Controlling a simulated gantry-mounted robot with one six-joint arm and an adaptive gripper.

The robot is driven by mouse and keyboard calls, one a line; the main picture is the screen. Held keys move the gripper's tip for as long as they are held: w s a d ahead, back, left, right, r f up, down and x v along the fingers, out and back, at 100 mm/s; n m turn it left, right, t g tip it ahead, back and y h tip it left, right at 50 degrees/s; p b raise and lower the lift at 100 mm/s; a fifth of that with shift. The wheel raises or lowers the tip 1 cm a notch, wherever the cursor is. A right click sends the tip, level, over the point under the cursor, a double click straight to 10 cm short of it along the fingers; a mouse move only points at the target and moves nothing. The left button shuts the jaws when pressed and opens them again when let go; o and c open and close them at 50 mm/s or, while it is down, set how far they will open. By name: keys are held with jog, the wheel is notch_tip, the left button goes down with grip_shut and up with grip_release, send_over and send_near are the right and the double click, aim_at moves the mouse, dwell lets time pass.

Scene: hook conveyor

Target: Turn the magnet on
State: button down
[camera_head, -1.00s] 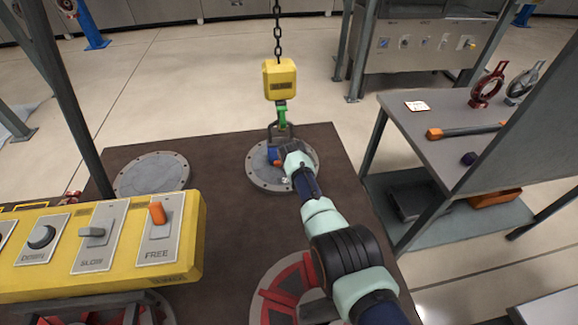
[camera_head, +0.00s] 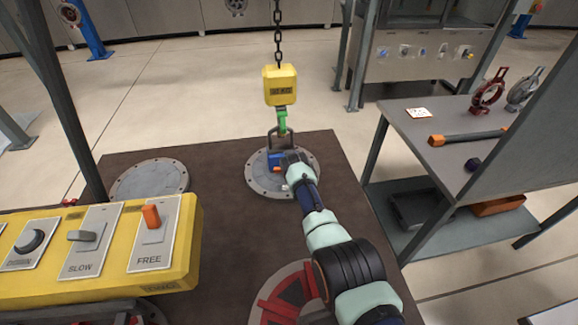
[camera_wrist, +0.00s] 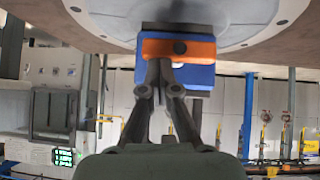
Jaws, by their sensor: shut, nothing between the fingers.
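The magnet (camera_head: 274,158) is a small blue block with a dark handle, sitting on a round grey metal plate (camera_head: 262,182) below the green hook (camera_head: 282,122). In the wrist view its blue body (camera_wrist: 203,76) carries an orange lever bar (camera_wrist: 200,49) across the front, with a dark round pivot. My gripper (camera_wrist: 172,75) is shut and empty, its fingertips at the orange lever, seemingly touching it. In the head view my gripper (camera_head: 290,164) covers the magnet's right side, and the lever is not clear there.
A yellow hoist block (camera_head: 280,85) hangs on a chain above the magnet. A yellow control box (camera_head: 110,275) with SLOW and FREE switches stands at front left. A grey table (camera_head: 425,120) with tools stands at right. Another round plate (camera_head: 150,181) lies left.

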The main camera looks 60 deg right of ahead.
jog(key=d+r+p+v, duration=0.2)
jog(key=p+v, duration=1)
jog(key=shift+w+a+r+p, duration=0.2)
jog(key=shift+a+r+p, duration=0.05)
jog(key=shift+r+p, duration=0.15)
